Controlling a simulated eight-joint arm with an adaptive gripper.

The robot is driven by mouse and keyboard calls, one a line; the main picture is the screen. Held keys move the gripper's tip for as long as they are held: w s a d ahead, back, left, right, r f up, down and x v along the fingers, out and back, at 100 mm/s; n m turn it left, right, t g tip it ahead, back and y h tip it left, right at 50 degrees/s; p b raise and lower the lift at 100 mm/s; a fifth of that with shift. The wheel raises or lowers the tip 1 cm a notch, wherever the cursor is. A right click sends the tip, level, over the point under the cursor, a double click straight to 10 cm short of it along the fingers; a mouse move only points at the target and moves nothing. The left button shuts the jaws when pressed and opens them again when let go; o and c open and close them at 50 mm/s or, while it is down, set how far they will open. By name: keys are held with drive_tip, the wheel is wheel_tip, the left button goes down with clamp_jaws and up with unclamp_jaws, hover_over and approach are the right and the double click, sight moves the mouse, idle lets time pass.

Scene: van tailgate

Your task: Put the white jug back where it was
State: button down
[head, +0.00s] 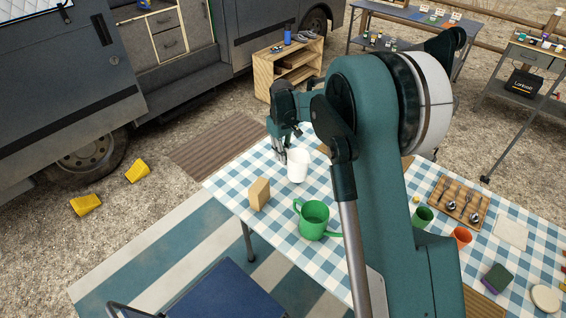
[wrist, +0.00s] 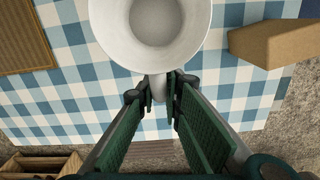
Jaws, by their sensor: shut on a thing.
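The white jug (head: 298,168) is near the far end of the checked table, in the head view. In the wrist view I look down into the jug (wrist: 155,55), which appears empty and upright. My gripper (head: 281,156) is at its far left side. In the wrist view my gripper (wrist: 159,92) has its fingertips closed on the jug's handle, which sticks out between them. I cannot tell whether the jug's base touches the cloth.
A tan block (head: 259,194) and a green watering can (head: 313,218) stand nearer on the table (head: 236,187). A green cup (head: 422,218), an orange cup (head: 460,237) and a wooden tray of spoons (head: 440,205) are to the right. Bare cloth lies between block and can.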

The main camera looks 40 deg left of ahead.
drive_tip(key=shift+f, duration=0.1)
drive_tip(key=shift+f+b, duration=0.35)
drive_tip(key=shift+f, duration=1.45)
drive_tip(key=c, duration=2.5)
unclamp_jaws()
drive_tip(key=shift+f, duration=0.1)
drive_tip(key=shift+o, duration=0.2)
wheel_tip(320, 180, up, 12)
drive_tip(key=shift+a+r+p, duration=0.1)
drive_tip(key=shift+r+p, duration=0.05)
drive_tip(key=shift+p, duration=0.75)
